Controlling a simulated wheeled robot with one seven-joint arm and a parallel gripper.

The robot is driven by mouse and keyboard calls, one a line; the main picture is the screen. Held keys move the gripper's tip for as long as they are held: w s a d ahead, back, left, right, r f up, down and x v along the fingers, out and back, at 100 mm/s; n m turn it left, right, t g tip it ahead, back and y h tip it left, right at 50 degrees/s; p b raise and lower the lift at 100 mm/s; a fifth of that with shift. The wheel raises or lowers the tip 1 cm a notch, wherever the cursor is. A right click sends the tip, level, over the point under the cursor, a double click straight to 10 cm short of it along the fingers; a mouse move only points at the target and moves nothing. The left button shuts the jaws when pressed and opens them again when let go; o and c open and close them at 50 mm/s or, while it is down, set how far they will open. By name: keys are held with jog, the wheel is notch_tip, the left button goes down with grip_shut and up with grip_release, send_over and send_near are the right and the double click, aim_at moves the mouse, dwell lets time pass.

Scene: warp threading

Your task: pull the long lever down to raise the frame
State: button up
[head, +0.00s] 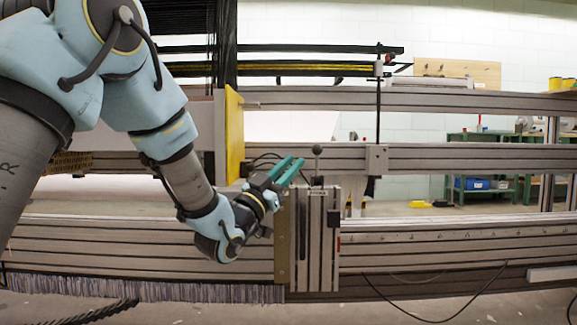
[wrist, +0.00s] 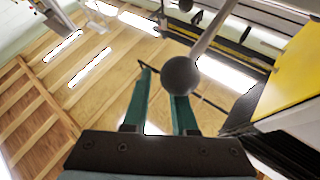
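The long lever (head: 317,165) stands upright on a slotted metal housing (head: 329,240) in the head view, with a dark ball knob (head: 317,149) on top. My gripper (head: 297,161) is just left of the knob, its two green fingers pointing up and right. The fingers are apart and I see nothing held between them. In the wrist view the knob (wrist: 181,76) covers the upper part of the right finger, and the lever's shaft (wrist: 213,33) runs up and right from it. I cannot tell whether the knob touches a finger. I cannot tell which part is the frame.
Long metal rails (head: 450,228) run across the machine behind and beside the housing. A yellow panel (head: 234,135) stands upright left of my gripper; it also shows at the right in the wrist view (wrist: 285,75). A thin black upright (head: 378,110) stands right of the lever.

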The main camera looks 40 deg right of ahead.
jog(key=o, duration=0.4)
jog(key=shift+w+f, duration=0.5)
jog(key=shift+f, duration=0.1)
jog(key=shift+w+f, duration=0.1)
jog(key=shift+r, duration=0.2)
jog(key=shift+a+f, duration=0.15)
jog(key=shift+a, duration=0.2)
jog(key=p+v, duration=0.3)
jog(key=v, duration=0.7)
jog(key=shift+s, duration=0.2)
jog(key=shift+w+t+y, duration=0.1)
jog(key=shift+t+y, duration=0.2)
jog(key=shift+t, duration=0.1)
